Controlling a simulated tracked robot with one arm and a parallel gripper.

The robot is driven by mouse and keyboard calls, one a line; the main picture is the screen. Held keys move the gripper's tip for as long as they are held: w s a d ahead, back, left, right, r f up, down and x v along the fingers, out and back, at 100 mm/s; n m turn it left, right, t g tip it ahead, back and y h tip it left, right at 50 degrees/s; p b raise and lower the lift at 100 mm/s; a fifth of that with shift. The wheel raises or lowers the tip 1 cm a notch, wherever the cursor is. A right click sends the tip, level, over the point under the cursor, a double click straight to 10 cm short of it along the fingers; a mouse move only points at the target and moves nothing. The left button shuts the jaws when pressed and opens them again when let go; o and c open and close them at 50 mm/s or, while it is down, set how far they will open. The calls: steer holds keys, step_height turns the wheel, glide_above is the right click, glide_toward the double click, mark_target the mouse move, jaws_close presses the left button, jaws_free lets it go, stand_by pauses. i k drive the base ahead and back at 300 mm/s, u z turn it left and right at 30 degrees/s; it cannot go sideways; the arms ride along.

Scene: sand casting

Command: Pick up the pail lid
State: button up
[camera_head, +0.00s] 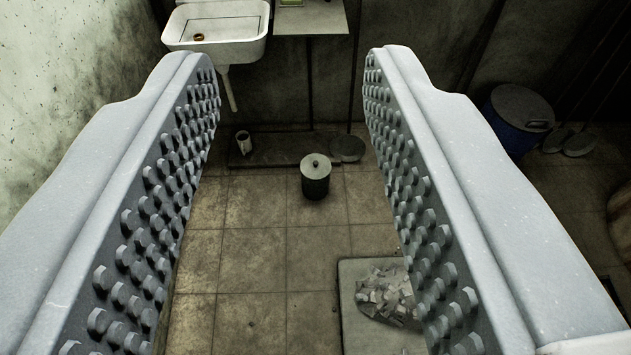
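A small dark pail (316,186) stands upright on the tiled floor, in the middle of the view. A round grey lid (315,163) with a small knob sits on top of it. A flat round grey disc (347,148) lies just behind and right of the pail; I cannot tell whether it is also a lid. My gripper (290,65) is wide open, with its two studded fingers at left and right. The pail and lid show between the fingers, farther off and below. Nothing is held.
A white sink (218,28) hangs on the back wall beside a shelf (312,18). A mug (243,142) stands on a low dark slab (280,148). A blue barrel (518,125) stands at right. A pale board (355,275) with rubble (388,295) lies in front. Floor left of it is clear.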

mark_target(314, 167)
steer(key=k, duration=1.3)
steer(key=u, duration=0.2)
steer(key=i, duration=1.05)
steer(key=u, duration=0.25)
steer(key=i, duration=2.55)
steer(key=z, duration=0.4)
steer(key=i, duration=0.8)
steer(key=z, duration=0.2)
